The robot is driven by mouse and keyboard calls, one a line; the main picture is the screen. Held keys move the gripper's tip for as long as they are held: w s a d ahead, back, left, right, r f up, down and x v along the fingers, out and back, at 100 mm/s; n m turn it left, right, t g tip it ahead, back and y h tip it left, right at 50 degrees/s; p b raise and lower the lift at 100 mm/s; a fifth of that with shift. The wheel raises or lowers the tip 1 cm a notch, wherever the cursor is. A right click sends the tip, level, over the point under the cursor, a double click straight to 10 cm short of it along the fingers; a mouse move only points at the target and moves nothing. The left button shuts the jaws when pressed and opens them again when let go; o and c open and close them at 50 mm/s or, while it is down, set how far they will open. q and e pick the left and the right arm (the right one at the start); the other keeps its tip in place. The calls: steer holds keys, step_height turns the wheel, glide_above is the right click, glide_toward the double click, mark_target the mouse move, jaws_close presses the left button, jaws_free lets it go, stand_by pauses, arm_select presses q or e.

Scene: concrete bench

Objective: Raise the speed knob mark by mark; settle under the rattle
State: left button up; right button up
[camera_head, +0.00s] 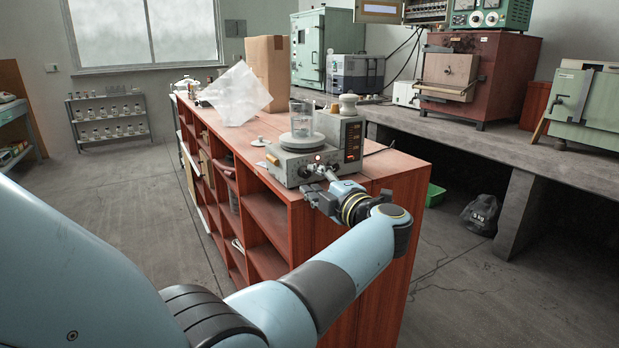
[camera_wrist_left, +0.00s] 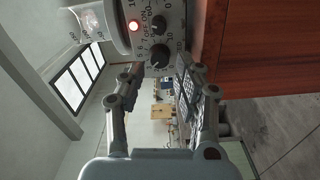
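A grey stirrer-like device (camera_head: 291,168) stands on the red wooden shelf unit, with a clear glass beaker (camera_head: 301,119) on its round plate. My left gripper (camera_head: 318,172) is at its front panel in the head view and hides part of the panel. In the left wrist view the panel shows two dark knobs, one (camera_wrist_left: 159,56) near the fingertips and one (camera_wrist_left: 158,23) further off, with number marks around them and a lit red lamp (camera_wrist_left: 134,25). My left gripper (camera_wrist_left: 161,66) is open, its fingers apart on either side of the nearer knob. I cannot tell whether they touch it. My right gripper is not in view.
The red shelf unit's top (camera_head: 384,166) is bare to the right of the device. A concrete bench (camera_head: 480,136) with furnaces and cabinets runs along the right.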

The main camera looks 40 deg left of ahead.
arm_select(q)
steer(key=shift+v, duration=2.35)
